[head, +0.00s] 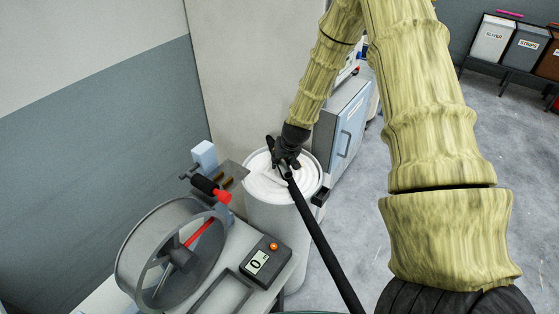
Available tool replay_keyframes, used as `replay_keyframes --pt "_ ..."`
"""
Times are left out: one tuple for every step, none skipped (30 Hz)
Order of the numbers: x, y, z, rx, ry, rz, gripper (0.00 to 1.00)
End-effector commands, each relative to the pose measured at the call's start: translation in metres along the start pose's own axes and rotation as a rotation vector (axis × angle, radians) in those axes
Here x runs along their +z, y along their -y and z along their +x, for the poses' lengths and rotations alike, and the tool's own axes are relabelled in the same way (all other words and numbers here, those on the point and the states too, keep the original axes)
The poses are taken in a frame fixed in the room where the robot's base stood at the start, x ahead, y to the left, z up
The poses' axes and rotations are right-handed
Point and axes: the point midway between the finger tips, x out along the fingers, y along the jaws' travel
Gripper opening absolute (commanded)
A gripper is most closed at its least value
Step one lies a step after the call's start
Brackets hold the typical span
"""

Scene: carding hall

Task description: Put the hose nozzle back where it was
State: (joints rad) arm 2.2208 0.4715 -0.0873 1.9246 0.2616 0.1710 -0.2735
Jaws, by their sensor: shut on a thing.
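My gripper (284,161) is black and shut on the hose nozzle (284,170), a dark tube end. It holds the nozzle over the open top of a tall white can (270,213). The nozzle is partly hidden by the fingers. From it a black hose (320,243) runs down to the lower right and leaves the picture. I cannot tell whether the nozzle touches the white coiled material (263,183) in the can.
A small black bracket (320,196) sits at the can's right rim. A bench at lower left carries a grey drum (148,250) and a digital meter (265,262). A blue-fronted cabinet (346,132) stands behind the can. Labelled bins (493,38) stand far right; the floor between is clear.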

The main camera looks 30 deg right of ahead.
Motion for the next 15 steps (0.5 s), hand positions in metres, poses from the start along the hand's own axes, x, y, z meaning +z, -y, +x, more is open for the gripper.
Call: replay_keyframes --pt "-0.0002 0.0001 -0.0001 0.0 0.0 0.0 0.0" --pt "-0.0002 0.0001 -0.0001 0.0 0.0 0.0 0.0" --pt "0.0 0.0 0.0001 0.0 0.0 0.0 0.0" --pt "0.0003 -0.0001 0.0007 0.0 0.0 0.0 0.0" --pt "0.0006 -0.0002 0.0015 0.0 0.0 0.0 0.0" --pt "0.0011 -0.0004 0.0026 0.0 0.0 0.0 0.0" --pt "0.0014 -0.0005 0.0032 0.0 0.0 -0.001 0.0" --pt "0.0012 -0.0005 0.0026 0.0 0.0 -0.001 0.35" --pt "0.001 -0.0004 0.0022 0.0 0.0 -0.001 0.43" --pt "0.0011 -0.0004 0.0022 0.0 0.0 0.0 0.48" --pt "0.0011 -0.0003 0.0022 0.0 0.0 0.0 0.53" --pt "0.0011 -0.0003 0.0022 0.0 0.0 0.0 0.53" --pt "0.0011 -0.0003 0.0022 0.0 0.0 0.0 0.53" --pt "0.0011 -0.0003 0.0022 0.0 0.0 0.0 0.53" --pt "0.0011 -0.0003 0.0022 0.0 0.0 0.0 0.53"
